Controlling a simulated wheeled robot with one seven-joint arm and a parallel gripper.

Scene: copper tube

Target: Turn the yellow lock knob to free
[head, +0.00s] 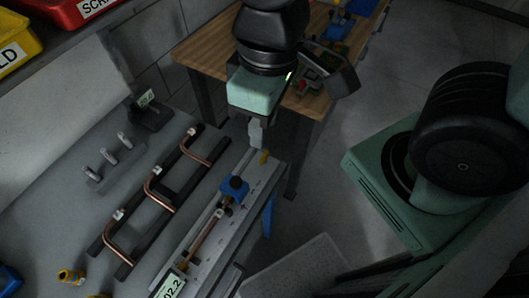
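The yellow lock knob (263,157) is small and sits at the far end of the grey fixture rail (251,187). My gripper (256,145) points down beside the knob, just left of it in the picture. Its pale fingers look close together. The view is too small and dark to tell whether they are open or shut, or whether they touch the knob. A blue block (234,187) sits on the rail nearer to me, and a copper tube (204,235) lies along the rail below it. The knob's exact turn angle cannot be made out.
Left of the rail, a black rack (167,208) holds several bent copper tubes. A grey block with pegs (110,165) and a small black device (151,113) stand farther left. A digital display (171,286) is at the near end. A wooden table (205,50) stands behind.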

